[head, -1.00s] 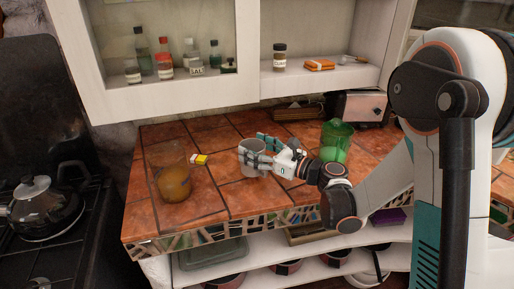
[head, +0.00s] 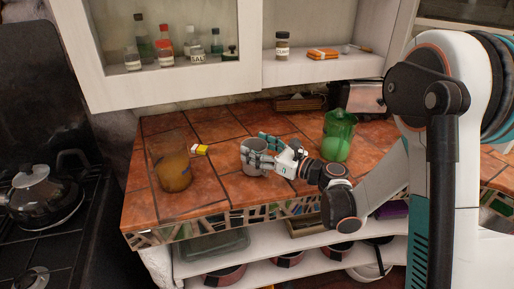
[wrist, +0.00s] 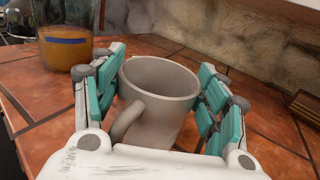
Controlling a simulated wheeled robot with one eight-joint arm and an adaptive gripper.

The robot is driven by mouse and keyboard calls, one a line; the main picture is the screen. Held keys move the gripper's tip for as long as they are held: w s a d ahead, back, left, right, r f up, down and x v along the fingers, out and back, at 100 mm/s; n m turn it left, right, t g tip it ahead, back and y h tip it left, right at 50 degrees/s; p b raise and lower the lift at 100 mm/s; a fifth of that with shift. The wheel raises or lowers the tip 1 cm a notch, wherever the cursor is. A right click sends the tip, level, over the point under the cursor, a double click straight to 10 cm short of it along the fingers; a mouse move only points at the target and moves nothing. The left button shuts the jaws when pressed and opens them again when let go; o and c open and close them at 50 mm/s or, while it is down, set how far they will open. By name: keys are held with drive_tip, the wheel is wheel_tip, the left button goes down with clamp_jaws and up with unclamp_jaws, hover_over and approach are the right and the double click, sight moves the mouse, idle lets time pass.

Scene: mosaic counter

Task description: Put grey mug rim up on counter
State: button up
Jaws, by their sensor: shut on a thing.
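The grey mug (wrist: 155,112) stands upright with its rim up between the teal finger pads of my gripper (wrist: 160,100). Its handle points toward my palm in the wrist view. In the head view the mug (head: 250,163) is at the middle of the tiled counter (head: 215,128), partly hidden by the fingers of my gripper (head: 262,158). My gripper is shut on the mug from its right side. The mug's base is hidden in the wrist view, and I cannot tell for sure whether it touches the tiles.
A green container (head: 339,138) stands to the right, near the toaster (head: 358,96). The counter's mosaic front edge (head: 240,219) is close. Tiles behind the mug are clear.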

drive_tip(key=shift+f, duration=0.4)
drive_tip(key=o, duration=1.3)
drive_tip(key=v, duration=1.2)
drive_tip(key=shift+s+a+r+n+g+h, duration=0.3)
drive_tip(key=shift+s+a+n+g+h, duration=0.15)
drive_tip(key=shift+n, duration=0.35)
drive_tip(key=s+d+r+n+h, duration=0.1)
drive_tip(key=s+d+n+h, duration=0.2)
drive_tip(key=s+n, duration=0.4)
drive_tip(key=s+d+r+n+g+h, duration=0.1)
drive_tip(key=s+d+n+h, duration=0.2)
drive_tip(key=s+n+h, duration=0.3)
drive_tip(key=s+d+r+n+g+h, duration=0.1)
drive_tip(key=s+d+n+h, duration=0.3)
drive_tip(key=s+n, duration=0.5)
drive_tip(key=shift+s+n+g+h, duration=0.25)
drive_tip(key=shift+n+h, duration=0.1)
drive_tip(key=shift+n, duration=0.45)
